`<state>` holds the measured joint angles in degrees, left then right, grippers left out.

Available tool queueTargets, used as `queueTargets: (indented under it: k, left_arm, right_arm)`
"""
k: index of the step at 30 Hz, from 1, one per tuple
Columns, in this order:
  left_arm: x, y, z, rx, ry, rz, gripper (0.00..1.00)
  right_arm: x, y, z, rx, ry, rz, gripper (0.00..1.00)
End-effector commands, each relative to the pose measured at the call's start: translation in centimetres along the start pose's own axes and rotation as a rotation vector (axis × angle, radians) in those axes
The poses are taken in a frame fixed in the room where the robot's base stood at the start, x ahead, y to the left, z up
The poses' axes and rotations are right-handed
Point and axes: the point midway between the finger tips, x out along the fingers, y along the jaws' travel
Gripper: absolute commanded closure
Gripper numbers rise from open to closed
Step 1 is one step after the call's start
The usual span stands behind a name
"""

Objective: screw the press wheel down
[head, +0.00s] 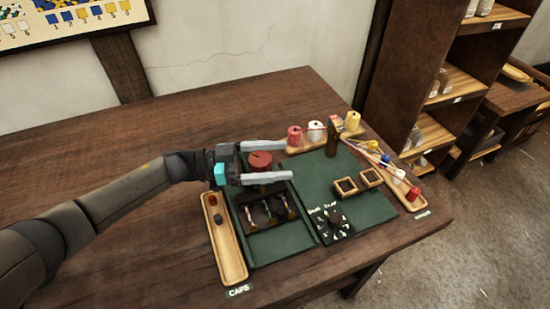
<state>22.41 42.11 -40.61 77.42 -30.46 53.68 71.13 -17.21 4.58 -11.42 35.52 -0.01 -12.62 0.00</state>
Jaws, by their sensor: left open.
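The press wheel (261,160) is a round red knob with a small dark mark on top. It sits over the dark press frame (266,210) on the green mat. My left gripper (289,161) comes in from the left, open, with one grey finger on the far side of the wheel and one on the near side. The near finger hides part of the wheel's lower edge. I cannot tell whether the fingers touch it. My right gripper is not in view.
A narrow wooden tray (225,245) marked CAPS stands left of the mat. Thread spools (315,131) and a dark post (332,140) stand at the back.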

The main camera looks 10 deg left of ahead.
Motion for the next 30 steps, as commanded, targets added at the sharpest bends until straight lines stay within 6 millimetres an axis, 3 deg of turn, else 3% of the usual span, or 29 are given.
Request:
queueTargets:
  k: [8, 11, 24, 30]
  left_arm:
    - [-0.8, 0.0, 0.1, -0.001, -0.001, -0.002, 0.09]
    - [-2.3, -0.1, 0.1, -0.001, -0.003, -0.003, 0.09]
    - [-12.3, -0.1, 0.2, -0.001, -0.005, -0.003, 0.09]
    - [-14.7, 0.0, 0.1, 0.0, -0.002, -0.002, 0.09]
  right_arm:
    - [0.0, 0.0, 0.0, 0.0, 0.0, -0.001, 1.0]
    - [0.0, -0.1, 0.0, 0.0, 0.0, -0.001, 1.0]
    - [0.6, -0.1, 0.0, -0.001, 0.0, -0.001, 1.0]
    - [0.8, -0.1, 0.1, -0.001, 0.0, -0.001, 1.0]
